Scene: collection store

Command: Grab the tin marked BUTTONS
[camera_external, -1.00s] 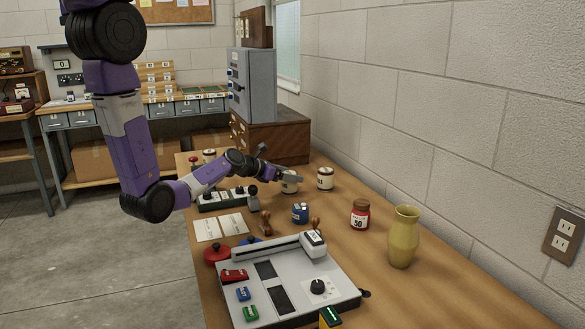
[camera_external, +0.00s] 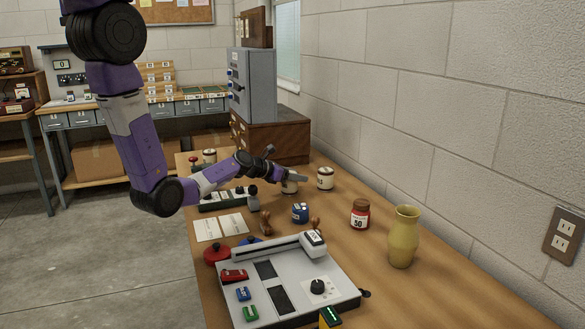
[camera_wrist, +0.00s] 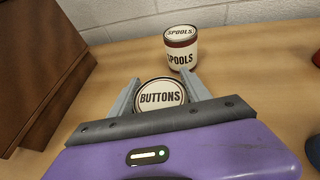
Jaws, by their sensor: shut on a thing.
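The tin marked BUTTONS (camera_wrist: 161,97) is between the two fingers of my gripper (camera_wrist: 160,90) in the wrist view, with its labelled lid facing the camera. My gripper is shut on it, one finger on each side. In the external view the tin (camera_external: 289,187) stands on the wooden table, partly hidden by my gripper (camera_external: 296,179). I see no clear gap between the tin and the table.
A tin marked SPOOLS (camera_wrist: 181,48) stands just beyond; it also shows in the external view (camera_external: 325,178). A brown wooden cabinet (camera_external: 275,137) is behind. A blue object (camera_external: 299,213), a red-brown jar (camera_external: 360,214) and a yellow vase (camera_external: 403,237) stand nearer the camera.

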